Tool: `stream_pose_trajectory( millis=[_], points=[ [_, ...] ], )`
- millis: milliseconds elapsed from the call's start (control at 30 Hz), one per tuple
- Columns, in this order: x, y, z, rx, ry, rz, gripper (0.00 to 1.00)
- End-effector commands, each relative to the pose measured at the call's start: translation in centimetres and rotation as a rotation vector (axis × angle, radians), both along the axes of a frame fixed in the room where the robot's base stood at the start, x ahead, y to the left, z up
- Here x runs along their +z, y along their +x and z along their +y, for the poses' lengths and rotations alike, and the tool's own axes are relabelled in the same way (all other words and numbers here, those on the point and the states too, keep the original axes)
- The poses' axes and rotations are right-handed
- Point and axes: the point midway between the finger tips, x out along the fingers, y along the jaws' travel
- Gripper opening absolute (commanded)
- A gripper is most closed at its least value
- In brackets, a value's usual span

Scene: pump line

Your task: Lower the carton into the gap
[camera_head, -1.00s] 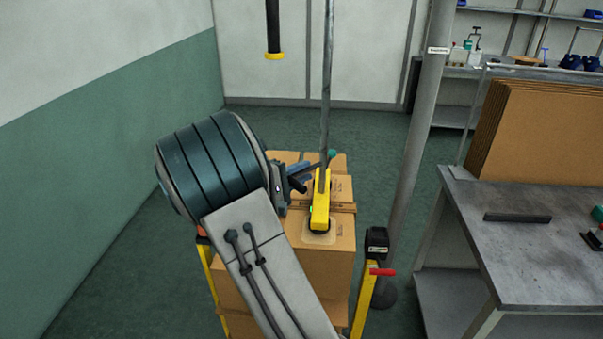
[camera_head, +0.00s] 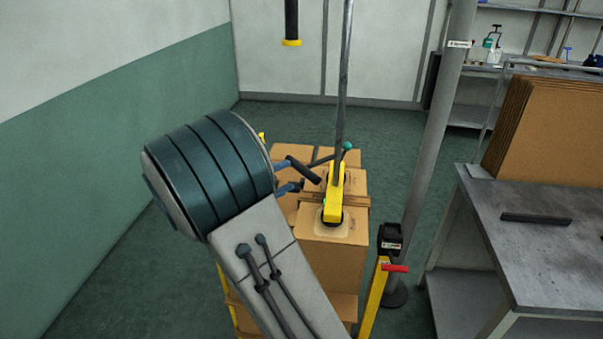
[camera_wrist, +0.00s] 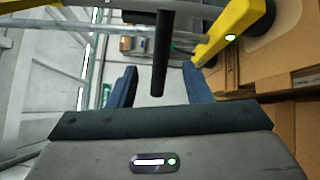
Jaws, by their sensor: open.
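The carton (camera_head: 330,262) is a brown box at the front of the stack in the head view. A yellow lifting head (camera_head: 334,196) stands on its top over a round pad. I cannot tell how deep the carton sits between its neighbours. A black handle (camera_head: 304,171) sticks out left of the lifting head, and a thin lever ends in a teal knob (camera_head: 347,146). My gripper (camera_head: 291,175) is open, its blue fingers apart near the handle. In the wrist view the handle (camera_wrist: 161,50) stands between the fingers (camera_wrist: 159,72), touching neither.
Other cartons (camera_head: 342,160) stand behind. A yellow post with a black top (camera_head: 390,237) and red lever is right of the stack, near a grey pole (camera_head: 435,140). A grey bench (camera_head: 520,240) with flat cardboard (camera_head: 550,135) stands at the right. The floor behind is clear.

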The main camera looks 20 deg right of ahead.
Motion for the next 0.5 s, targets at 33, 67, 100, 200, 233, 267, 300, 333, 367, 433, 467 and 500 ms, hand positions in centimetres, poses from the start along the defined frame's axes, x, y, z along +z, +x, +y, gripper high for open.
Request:
stream_pose_trajectory(
  millis=[33,67,100,200,233,267,300,333,367,433,467,500],
  points=[
    [-0.1,-0.2,1.0,0.002,0.001,-0.001,0.45],
    [-0.1,-0.3,1.4,0.002,0.0,0.0,0.45],
    [-0.1,-0.4,2.0,0.001,-0.001,0.001,0.45],
    [-0.1,-0.6,3.0,0.001,0.001,0.001,0.45],
    [-0.1,-0.7,3.2,0.0,0.0,0.001,0.45],
    [0.0,-0.7,3.3,0.0,0.0,0.001,0.45],
    [0.0,-0.8,3.4,-0.001,-0.001,0.001,0.45],
    [0.0,-0.8,3.5,-0.001,-0.001,0.001,0.45],
    [0.0,-0.8,3.5,-0.001,0.0,0.001,0.45],
    [0.0,-0.8,3.6,-0.002,-0.001,0.001,0.45],
    [0.0,-0.8,3.6,-0.002,-0.001,0.001,0.45],
    [0.0,-0.8,3.6,-0.002,-0.001,0.001,0.45]
  ],
)
